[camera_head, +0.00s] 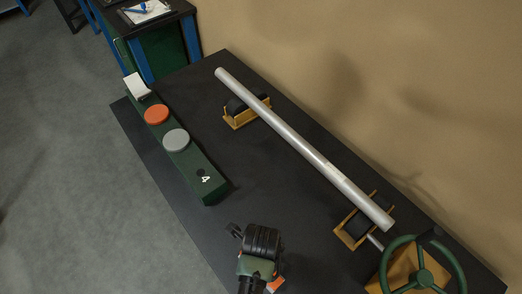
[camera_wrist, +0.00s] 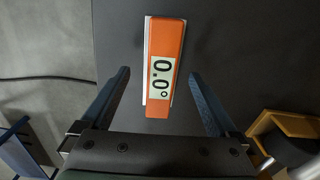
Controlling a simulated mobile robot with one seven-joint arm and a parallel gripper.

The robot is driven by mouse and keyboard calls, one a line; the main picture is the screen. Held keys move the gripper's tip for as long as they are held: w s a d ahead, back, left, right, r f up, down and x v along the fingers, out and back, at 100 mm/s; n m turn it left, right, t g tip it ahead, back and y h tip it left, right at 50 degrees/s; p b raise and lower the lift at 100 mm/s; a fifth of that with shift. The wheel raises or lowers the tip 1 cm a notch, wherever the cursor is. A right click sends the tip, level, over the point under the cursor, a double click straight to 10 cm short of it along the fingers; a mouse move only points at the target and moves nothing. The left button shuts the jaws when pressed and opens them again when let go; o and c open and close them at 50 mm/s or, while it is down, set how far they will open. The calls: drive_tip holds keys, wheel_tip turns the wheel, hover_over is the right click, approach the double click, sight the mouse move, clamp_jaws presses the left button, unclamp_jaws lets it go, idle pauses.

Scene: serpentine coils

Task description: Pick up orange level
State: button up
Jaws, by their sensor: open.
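The orange level (camera_wrist: 166,42) lies on a dark table top in the wrist view. It is a narrow orange bar with a pale display reading 0.0° and a whitish strip along its left side. My gripper (camera_wrist: 159,73) is open, with one blue finger on each side of the level and a gap on both sides. The level's near end reaches between the fingers and its far end extends past their tips. In the head view my arm's end covers that part of the table. An orange patch shows beside it, but I cannot tell whether it is the level.
A silver tube (camera_head: 305,149) rests on two yellow roller supports (camera_head: 237,117) along the wall side. A green handwheel (camera_head: 424,277) stands at the lower right. A green box (camera_head: 192,166) with orange and grey buttons lies along the left edge. The mid-table is clear.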

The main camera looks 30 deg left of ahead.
drive_tip(key=shift+f, duration=0.9)
clamp_jaws()
drive_tip(key=shift+w+r, duration=0.1)
drive_tip(key=shift+r, duration=0.05)
